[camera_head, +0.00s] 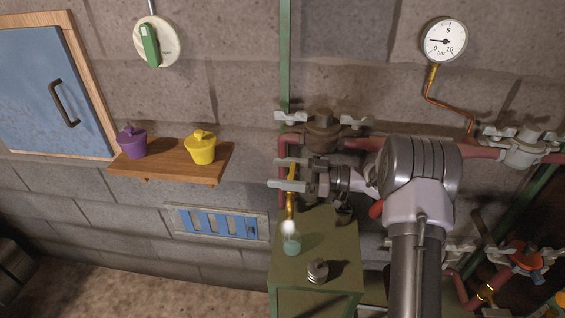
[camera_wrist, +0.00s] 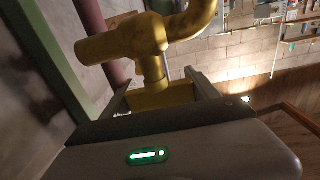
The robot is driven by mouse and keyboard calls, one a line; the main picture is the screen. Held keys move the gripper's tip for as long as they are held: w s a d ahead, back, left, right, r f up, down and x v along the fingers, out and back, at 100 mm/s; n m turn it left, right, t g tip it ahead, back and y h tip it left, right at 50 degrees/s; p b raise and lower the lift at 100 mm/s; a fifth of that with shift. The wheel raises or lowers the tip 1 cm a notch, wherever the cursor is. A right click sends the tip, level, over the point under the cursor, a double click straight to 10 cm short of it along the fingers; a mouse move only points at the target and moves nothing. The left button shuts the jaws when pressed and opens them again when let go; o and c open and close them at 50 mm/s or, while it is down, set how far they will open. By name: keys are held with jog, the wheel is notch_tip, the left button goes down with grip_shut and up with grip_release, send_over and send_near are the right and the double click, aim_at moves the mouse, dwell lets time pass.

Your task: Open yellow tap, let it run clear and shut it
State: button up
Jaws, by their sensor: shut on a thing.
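The yellow tap (camera_head: 290,207) is on the pipework above the green cabinet in the head view. My gripper (camera_head: 291,184) is at the tap. In the wrist view my gripper (camera_wrist: 160,93) is shut on the tap's flat yellow handle (camera_wrist: 165,97), one finger on each side. A bright whitish blob (camera_head: 288,228) shows just below the spout, above a small greenish glass (camera_head: 291,246). I cannot tell whether the liquid is clear or cloudy.
The green cabinet (camera_head: 315,248) carries the glass and a small metal weight-like object (camera_head: 317,271). A gauge (camera_head: 445,41) hangs upper right. A wooden shelf (camera_head: 180,163) holds purple (camera_head: 131,142) and yellow (camera_head: 201,148) pots.

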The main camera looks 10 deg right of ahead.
jog(key=shift+a+n+g+p, duration=0.1)
jog(key=shift+n+g+p, duration=0.3)
jog(key=shift+g, duration=0.2)
jog(key=o, duration=1.4)
jog(key=shift+c, duration=0.2)
jog(key=p+v, duration=0.4)
jog(key=v, duration=1.3)
jog(key=shift+s+f, duration=0.2)
jog(key=shift+f, duration=0.1)
